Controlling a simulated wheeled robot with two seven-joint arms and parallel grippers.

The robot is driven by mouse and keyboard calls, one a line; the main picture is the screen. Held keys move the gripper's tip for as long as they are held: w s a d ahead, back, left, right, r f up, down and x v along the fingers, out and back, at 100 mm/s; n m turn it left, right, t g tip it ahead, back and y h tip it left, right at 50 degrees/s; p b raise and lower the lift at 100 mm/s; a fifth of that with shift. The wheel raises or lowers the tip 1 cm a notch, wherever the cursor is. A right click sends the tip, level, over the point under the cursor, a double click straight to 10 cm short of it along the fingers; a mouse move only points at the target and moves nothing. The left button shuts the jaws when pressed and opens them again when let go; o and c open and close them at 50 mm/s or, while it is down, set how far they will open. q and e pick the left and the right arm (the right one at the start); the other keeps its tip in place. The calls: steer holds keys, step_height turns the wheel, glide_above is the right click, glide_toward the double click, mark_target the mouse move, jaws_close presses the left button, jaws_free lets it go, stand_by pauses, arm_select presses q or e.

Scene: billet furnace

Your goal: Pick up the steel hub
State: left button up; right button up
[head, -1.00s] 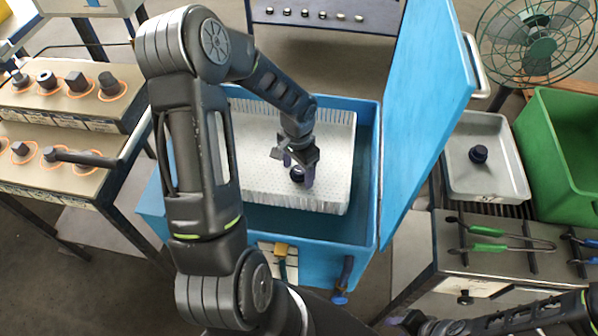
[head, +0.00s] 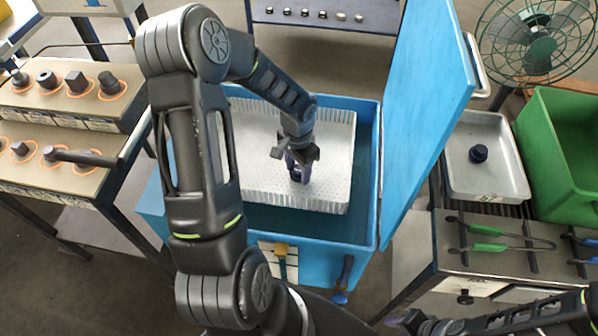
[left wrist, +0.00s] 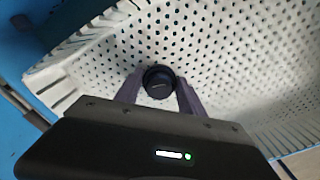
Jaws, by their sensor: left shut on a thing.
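The steel hub (left wrist: 159,82) is a small dark round piece in the perforated white basket (head: 262,140). The basket sits inside the open blue box (head: 300,232). My left gripper (head: 299,172) reaches down into the basket from above and is shut on the hub. In the left wrist view the two fingers (left wrist: 158,95) stand on either side of the hub, touching it. In the head view the gripper mostly hides the hub. I cannot tell whether the hub still touches the basket floor. My right arm shows at the lower right, but its gripper cannot be made out.
The blue lid (head: 425,100) stands open at the right of the box. A grey tray (head: 510,180) with a dark piece (head: 478,153), a green bin (head: 560,190) and green-handled tongs (head: 490,247) lie further right. Benches with several dark parts (head: 75,80) stand at left.

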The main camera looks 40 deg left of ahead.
mark_target(298, 169)
arm_select(q)
jaws_close()
stand_by(0.3)
step_height(298, 169, up, 10)
steer(key=shift+r+b, duration=0.1)
steer(key=shift+b, duration=0.55)
stand_by(0.4)
